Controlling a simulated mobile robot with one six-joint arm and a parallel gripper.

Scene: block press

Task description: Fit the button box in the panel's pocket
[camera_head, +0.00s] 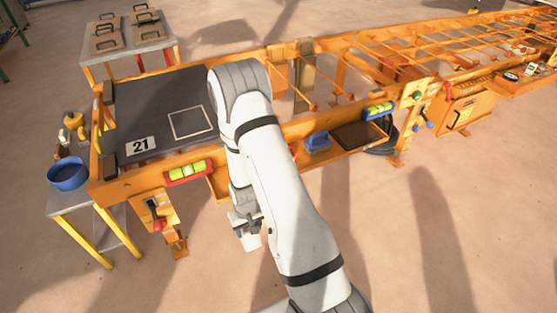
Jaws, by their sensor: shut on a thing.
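My gripper (243,222) hangs low in front of the orange frame, left of my forearm. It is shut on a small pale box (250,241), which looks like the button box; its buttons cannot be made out. The box is held in the air, apart from the frame. An orange panel (166,213) with a dark switch and a red knob hangs under the frame's left front rail. Another orange panel (417,93) with a green button is on the right. Which panel has the pocket cannot be told, and no pocket is clearly visible.
A dark bed (160,92) marked 21 lies behind. A yellow-green level (187,171) sits on the front rail. A blue bowl (68,174) stands on a side table at left. A blue object (318,141) and dark tray (360,135) are right of my arm. The front floor is open.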

